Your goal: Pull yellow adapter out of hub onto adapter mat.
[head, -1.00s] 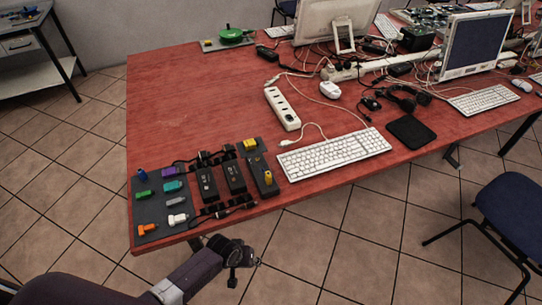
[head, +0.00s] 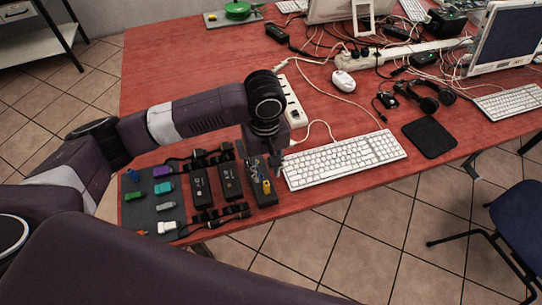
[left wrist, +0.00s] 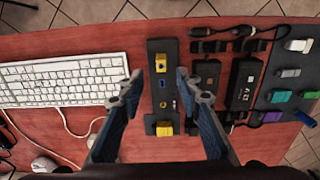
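The dark hub (left wrist: 162,92) lies under my left gripper (left wrist: 160,76), with a yellow adapter (left wrist: 161,65) upright at its end near the table edge. A second yellow block (left wrist: 164,129) sits at the hub's far end on a dark pad. A dark mat (head: 134,212) at the left holds several coloured adapters. My right gripper is not in view.
Two black boxes (head: 200,187) with cables lie between the mat and the hub. A white keyboard (head: 343,160) is close on the hub's right. A white power strip (head: 292,103) and mouse (head: 343,80) lie behind.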

